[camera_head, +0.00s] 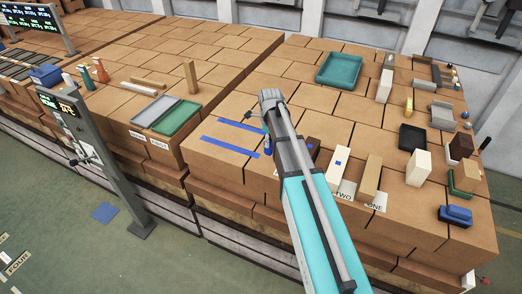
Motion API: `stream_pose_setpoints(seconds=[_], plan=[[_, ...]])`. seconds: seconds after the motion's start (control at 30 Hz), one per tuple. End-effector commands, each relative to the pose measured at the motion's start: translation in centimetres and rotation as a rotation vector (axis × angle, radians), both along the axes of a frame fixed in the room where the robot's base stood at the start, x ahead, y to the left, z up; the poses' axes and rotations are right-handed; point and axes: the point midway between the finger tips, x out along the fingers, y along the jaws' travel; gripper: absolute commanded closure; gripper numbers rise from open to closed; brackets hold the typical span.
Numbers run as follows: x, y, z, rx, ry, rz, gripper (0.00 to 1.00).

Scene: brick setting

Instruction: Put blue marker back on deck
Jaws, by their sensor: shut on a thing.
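My gripper (265,133) points down over the front part of the brick-patterned deck (225,169), just right of two blue tape strips (231,146). It is shut on a small blue thing (267,147), which seems to be the blue marker. My own arm hides much of the fingers and some of the held thing. I cannot tell whether the marker touches the deck or hangs just above it.
Upright blocks (335,162) stand close to the right of my arm. A teal tray (339,69) lies farther back, and a green tray (178,118) lies left. A display post (95,150) stands at left. A blue square (105,212) lies on the floor.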

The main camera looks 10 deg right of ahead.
Motion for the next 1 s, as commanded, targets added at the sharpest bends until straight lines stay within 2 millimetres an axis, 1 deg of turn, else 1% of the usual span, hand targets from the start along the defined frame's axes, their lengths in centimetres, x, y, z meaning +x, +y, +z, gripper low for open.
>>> stream_pose_setpoints(seconds=[0.03,0.2,0.27,0.6,0.77,1.0], plan=[[1.4,0.2,-0.8,0.0,0.0,0.001,0.82],[4.0,0.9,-2.2,0.0,0.0,0.0,0.82],[4.2,0.9,-2.9,0.0,0.0,0.0,0.82],[6.7,1.5,-6.0,0.0,0.0,-0.001,0.82],[7.2,1.6,-6.5,0.0,0.0,-0.002,0.82],[7.3,1.6,-6.5,0.0,0.0,-0.002,0.82]])
